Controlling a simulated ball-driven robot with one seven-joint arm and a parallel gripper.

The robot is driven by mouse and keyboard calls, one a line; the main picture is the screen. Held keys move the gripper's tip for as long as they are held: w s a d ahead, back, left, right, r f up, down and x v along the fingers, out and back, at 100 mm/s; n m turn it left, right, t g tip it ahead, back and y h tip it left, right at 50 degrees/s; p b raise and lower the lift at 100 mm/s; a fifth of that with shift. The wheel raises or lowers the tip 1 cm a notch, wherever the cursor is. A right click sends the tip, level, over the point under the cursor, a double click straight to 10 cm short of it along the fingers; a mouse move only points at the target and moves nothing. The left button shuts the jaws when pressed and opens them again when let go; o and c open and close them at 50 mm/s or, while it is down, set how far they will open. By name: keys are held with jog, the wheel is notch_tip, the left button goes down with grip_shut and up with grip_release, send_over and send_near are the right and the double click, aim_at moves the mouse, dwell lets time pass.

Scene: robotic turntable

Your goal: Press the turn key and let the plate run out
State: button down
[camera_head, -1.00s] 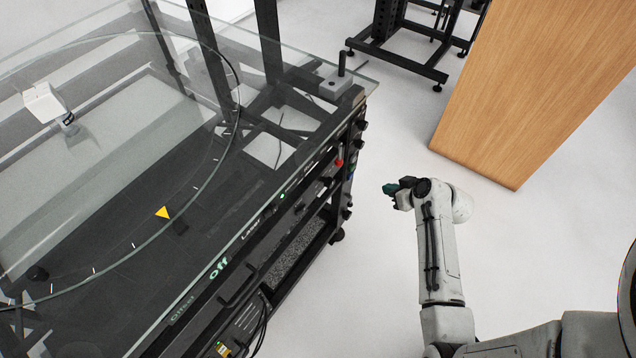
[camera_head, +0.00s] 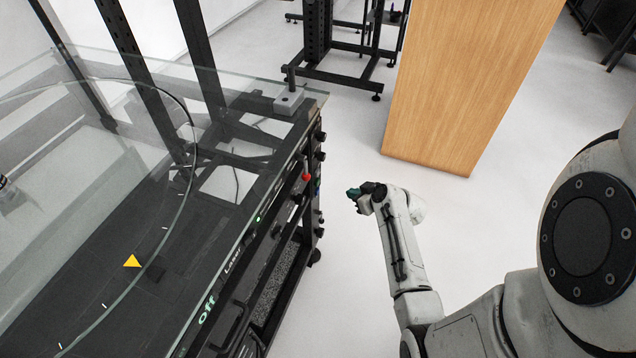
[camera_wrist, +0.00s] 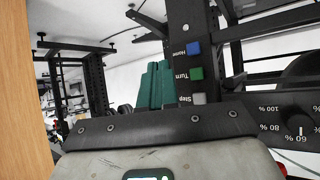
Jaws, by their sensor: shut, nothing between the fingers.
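The green Turn key (camera_wrist: 195,73) sits on a dark panel strip in the wrist view, between the blue Home key (camera_wrist: 193,49) and the grey Step key (camera_wrist: 198,98). The labels appear upside down. My gripper (camera_wrist: 155,85) has its teal fingers shut and empty. They show just left of the key column in the picture, with no contact visible. In the head view my gripper (camera_head: 354,192) is in the air right of the turntable's front panel. The round glass plate (camera_head: 160,250) carries a yellow triangle mark (camera_head: 132,261). The front display reads "off" (camera_head: 206,310).
A red knob (camera_head: 306,176) sticks out of the front panel. A percent dial (camera_wrist: 295,122) is right of the keys in the wrist view. A wooden panel (camera_head: 465,85) and a black stand (camera_head: 340,75) stand behind. The white floor around my gripper is clear.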

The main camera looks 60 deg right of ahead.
aim_at(317, 182)
jog(key=w, duration=0.7)
jog(key=shift+w+a, duration=0.15)
jog(key=shift+a, duration=0.15)
jog(key=shift+w, duration=0.15)
dwell(1.7)
jog(key=shift+w, duration=0.25)
